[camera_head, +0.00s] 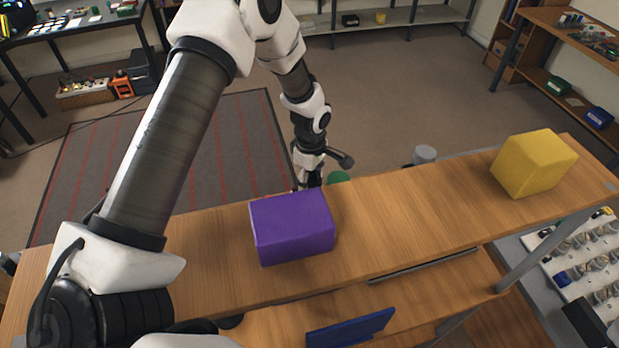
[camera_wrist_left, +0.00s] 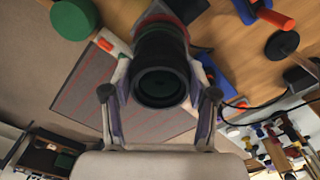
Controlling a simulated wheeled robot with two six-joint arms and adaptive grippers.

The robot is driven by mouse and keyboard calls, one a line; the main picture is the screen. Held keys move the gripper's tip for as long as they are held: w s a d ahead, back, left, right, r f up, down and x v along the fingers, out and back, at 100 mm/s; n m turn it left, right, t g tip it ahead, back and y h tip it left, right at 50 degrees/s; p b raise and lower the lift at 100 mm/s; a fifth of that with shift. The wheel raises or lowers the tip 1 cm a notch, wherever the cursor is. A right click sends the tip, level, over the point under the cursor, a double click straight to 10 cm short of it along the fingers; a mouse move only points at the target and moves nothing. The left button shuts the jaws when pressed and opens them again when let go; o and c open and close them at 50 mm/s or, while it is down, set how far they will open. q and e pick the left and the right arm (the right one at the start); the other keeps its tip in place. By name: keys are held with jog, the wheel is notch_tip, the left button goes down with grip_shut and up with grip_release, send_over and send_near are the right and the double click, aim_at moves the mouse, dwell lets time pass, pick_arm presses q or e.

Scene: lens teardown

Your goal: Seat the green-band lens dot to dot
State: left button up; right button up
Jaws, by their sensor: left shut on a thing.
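In the left wrist view my left gripper (camera_wrist_left: 160,95) is shut on a black lens (camera_wrist_left: 160,78), with one finger on each side of it. The lens's round dark open end faces the camera. A green and reddish edge shows behind its far end, and I cannot tell whether it is the lens's own band. No alignment dot can be made out. In the head view my left gripper (camera_head: 309,180) reaches down behind the wooden shelf top, and the lens in it cannot be made out there. My right gripper is in neither view.
A purple box (camera_head: 292,226) and a yellow box (camera_head: 534,163) stand on the wooden shelf top (camera_head: 410,215).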

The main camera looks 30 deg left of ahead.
pick_arm(q)
jog(key=shift+a, duration=0.1)
dwell(0.3)
dwell(0.5)
jog(key=shift+s+f, duration=0.1)
jog(key=shift+f, duration=0.4)
dwell(0.5)
jog(key=shift+f, duration=0.15)
jog(key=shift+f, duration=0.2)
dwell(0.4)
jog(key=o, duration=1.5)
